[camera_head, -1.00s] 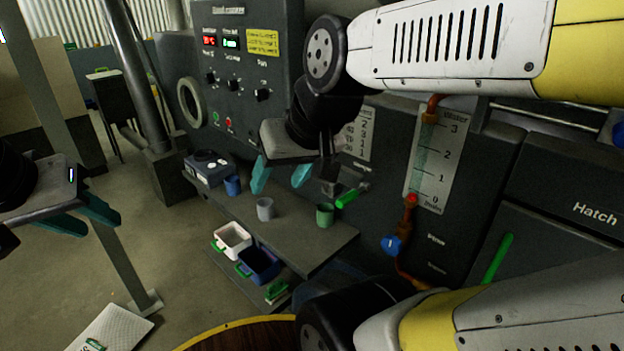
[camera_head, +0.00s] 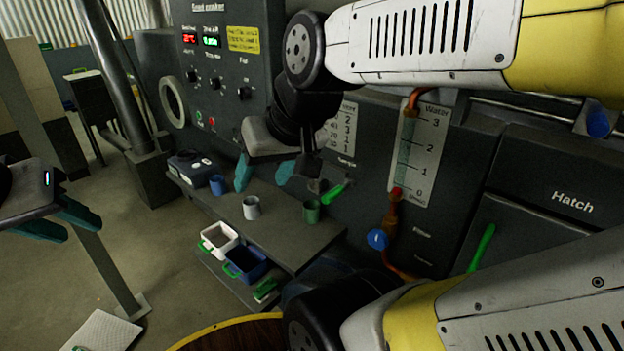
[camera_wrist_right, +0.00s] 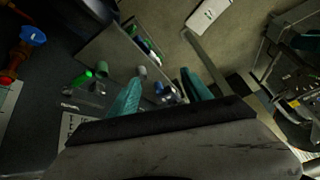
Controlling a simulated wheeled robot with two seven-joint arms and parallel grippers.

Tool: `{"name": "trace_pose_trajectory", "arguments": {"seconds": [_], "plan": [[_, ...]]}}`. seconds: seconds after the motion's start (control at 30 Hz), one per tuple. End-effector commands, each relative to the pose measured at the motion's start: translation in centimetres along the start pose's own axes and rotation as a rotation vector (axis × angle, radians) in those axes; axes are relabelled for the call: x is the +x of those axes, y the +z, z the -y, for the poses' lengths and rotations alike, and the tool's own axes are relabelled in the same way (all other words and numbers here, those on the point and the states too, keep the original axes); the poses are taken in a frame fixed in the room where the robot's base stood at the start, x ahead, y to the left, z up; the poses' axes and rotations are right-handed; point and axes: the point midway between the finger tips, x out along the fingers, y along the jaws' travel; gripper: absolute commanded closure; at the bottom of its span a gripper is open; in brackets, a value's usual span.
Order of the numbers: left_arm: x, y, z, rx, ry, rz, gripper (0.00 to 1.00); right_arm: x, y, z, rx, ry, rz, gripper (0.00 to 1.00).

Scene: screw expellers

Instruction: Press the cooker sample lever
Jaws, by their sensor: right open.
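The cooker sample lever is a green handle (camera_head: 334,194) on the dark cooker front, just below a small label, above the back edge of the bench. It also shows as a green handle in the right wrist view (camera_wrist_right: 82,78). My right gripper (camera_head: 264,181) has its teal fingers apart and empty, left of the lever and not touching it. In the right wrist view its fingers (camera_wrist_right: 160,90) point over the bench, with the lever off to the left. My left gripper (camera_head: 60,222) is at the left edge, its teal fingers apart and empty.
A bench (camera_head: 285,235) holds a blue cup (camera_head: 217,185), a grey cup (camera_head: 251,208), a green cup (camera_head: 311,211) and a dark device (camera_head: 190,168). White (camera_head: 220,241) and blue (camera_head: 246,264) bins sit below. A blue valve (camera_head: 378,239) and another green handle (camera_head: 482,247) are to the right.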

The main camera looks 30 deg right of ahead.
Motion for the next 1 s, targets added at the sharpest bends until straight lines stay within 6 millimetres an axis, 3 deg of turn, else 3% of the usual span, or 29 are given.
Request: {"name": "trace_pose_trajectory", "arguments": {"seconds": [0.17,0.47,1.0], "plan": [[0.00,0.00,0.00,0.000,0.000,0.000,0.64,0.00,0.00,0.00,0.000,0.000,0.000,0.43],[0.00,0.00,0.00,0.000,0.000,0.000,0.64,0.00,0.00,0.00,0.000,0.000,0.000,1.00],[0.00,0.00,0.00,0.000,0.000,0.000,0.64,0.00,0.00,0.00,0.000,0.000,0.000,1.00]]}}
